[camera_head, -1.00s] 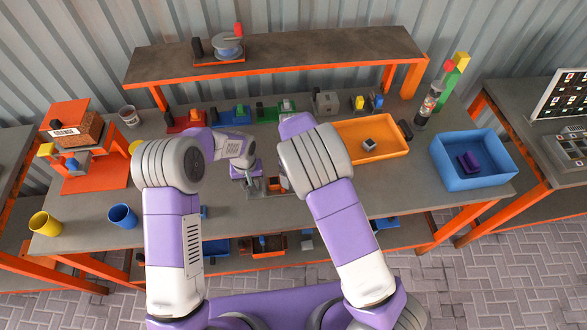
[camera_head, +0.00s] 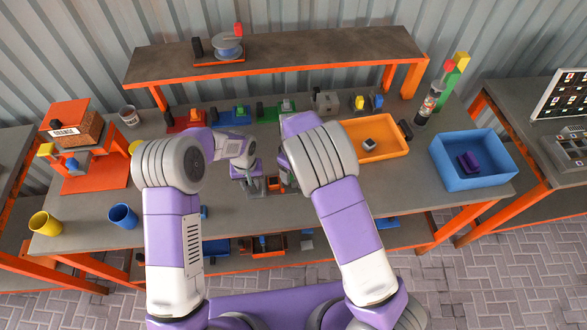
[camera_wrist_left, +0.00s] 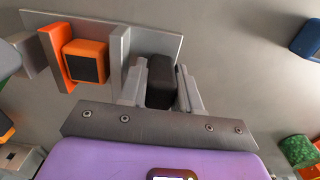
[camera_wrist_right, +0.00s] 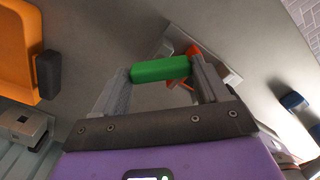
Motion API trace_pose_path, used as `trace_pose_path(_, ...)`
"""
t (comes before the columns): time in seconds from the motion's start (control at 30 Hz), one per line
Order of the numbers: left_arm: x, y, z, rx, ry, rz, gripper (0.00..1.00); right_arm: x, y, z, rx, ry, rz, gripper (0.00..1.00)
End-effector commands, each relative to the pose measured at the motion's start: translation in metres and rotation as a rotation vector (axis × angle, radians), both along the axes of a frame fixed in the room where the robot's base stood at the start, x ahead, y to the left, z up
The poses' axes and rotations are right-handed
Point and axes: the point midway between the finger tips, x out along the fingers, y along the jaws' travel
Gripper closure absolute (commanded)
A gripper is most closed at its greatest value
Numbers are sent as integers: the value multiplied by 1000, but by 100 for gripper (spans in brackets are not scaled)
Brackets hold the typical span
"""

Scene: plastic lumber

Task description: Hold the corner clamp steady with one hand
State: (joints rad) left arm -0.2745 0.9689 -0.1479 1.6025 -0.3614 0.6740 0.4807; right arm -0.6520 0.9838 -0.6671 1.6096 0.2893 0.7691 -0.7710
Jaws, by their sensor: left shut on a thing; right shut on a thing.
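The corner clamp is a grey plate (camera_wrist_left: 155,45) with an orange upright, an orange and black block (camera_wrist_left: 86,62) and a black grip (camera_wrist_left: 160,80). It lies on the bench in front of me. My left gripper (camera_wrist_left: 160,88) is shut on the black grip, with a finger on either side. In the head view my left gripper (camera_head: 250,186) is at the clamp's left. My right gripper (camera_wrist_right: 163,80) is shut on a green bar (camera_wrist_right: 160,69), above the clamp's grey and orange parts (camera_wrist_right: 205,55). My right arm partly hides this in the head view.
An orange tray (camera_head: 403,150) with a small grey block and a blue bin (camera_head: 505,176) with a purple piece stand to the right. Red, blue and green tool stands line the back. A yellow cup (camera_head: 45,223) and a blue cup (camera_head: 122,216) stand front left.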

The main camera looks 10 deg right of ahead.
Motion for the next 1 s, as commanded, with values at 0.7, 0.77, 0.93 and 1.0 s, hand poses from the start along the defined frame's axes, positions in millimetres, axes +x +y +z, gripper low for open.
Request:
trace_pose_path(0.7, 0, 0, 0, 0, 1, 2, 100, 1, 0, 1, 2, -3, -675, 56)
trace_pose_path(0.77, 0, 0, 0, 0, 1, 2, 100, 1, 0, 1, 2, -3, -732, 56)
trace_pose_path(0.93, 0, 0, 0, 0, 1, 1, 100, 1, 0, 1, 2, -3, -890, 56)
trace_pose_path(1.0, 0, 0, 0, 0, 1, 1, 100, 1, 0, 1, 2, -3, -950, 56)
